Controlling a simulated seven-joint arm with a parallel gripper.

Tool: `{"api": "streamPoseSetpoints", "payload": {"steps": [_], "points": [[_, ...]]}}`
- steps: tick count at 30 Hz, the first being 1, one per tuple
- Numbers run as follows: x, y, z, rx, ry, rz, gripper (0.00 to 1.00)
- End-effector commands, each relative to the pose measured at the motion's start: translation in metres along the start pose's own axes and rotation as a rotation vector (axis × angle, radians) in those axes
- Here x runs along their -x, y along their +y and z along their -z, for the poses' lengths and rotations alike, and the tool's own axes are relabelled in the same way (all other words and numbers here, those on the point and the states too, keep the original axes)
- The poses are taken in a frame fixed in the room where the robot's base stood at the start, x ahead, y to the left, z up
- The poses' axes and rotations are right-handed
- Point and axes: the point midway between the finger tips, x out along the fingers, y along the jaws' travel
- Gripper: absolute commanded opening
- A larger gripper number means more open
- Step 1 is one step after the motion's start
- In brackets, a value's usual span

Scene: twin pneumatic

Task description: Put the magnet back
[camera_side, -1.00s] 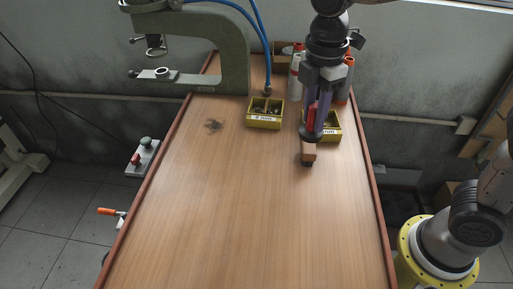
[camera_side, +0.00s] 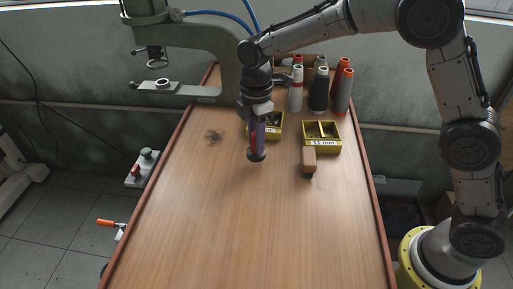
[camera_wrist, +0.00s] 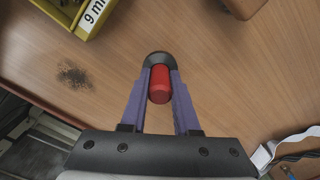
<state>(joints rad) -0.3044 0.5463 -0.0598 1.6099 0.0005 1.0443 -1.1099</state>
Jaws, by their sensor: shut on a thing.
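My gripper (camera_side: 256,138) has purple fingers and points down over the table, in front of the left yellow bin. It is shut on the magnet (camera_side: 257,156), which has a red handle and a wide round black end. In the wrist view the magnet's red handle (camera_wrist: 160,84) sits between the two fingers (camera_wrist: 160,68), with the black disc beyond it. The magnet is upright and seems to hang above the tabletop; the exact gap cannot be told.
A yellow bin (camera_side: 278,124), partly hidden by my gripper, and a yellow 11 mm bin (camera_side: 321,148) stand behind. A brown block (camera_side: 308,160) is in front of the latter. Dark particles (camera_side: 213,136) lie left. Several spools (camera_side: 343,90) stand at the back. The front table (camera_side: 240,230) is clear.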

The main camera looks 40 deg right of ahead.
Motion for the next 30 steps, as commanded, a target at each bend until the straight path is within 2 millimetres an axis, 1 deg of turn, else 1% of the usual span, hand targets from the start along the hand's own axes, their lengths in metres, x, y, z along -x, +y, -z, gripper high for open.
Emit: {"api": "streamPoseSetpoints", "payload": {"steps": [3, 6, 17, 18, 20, 21, 23, 30], "points": [[-0.018, -0.001, 0.0, 0.0, -0.001, 0.002, 0.0], [-0.028, -0.001, 0.0, 0.0, 0.0, 0.0, 0.0], [-0.031, -0.001, 0.0, 0.0, 0.0, -0.001, 0.0], [-0.033, -0.001, 0.0, 0.0, 0.0, 0.001, 0.31], [-0.032, -0.001, 0.0, 0.0, 0.0, 0.0, 0.42], [-0.032, -0.001, 0.0, 0.0, 0.0, 0.0, 0.49], [-0.032, -0.001, 0.0, 0.0, 0.0, 0.0, 0.59], [-0.032, -0.001, 0.0, 0.0, 0.0, 0.0, 0.59]]}}
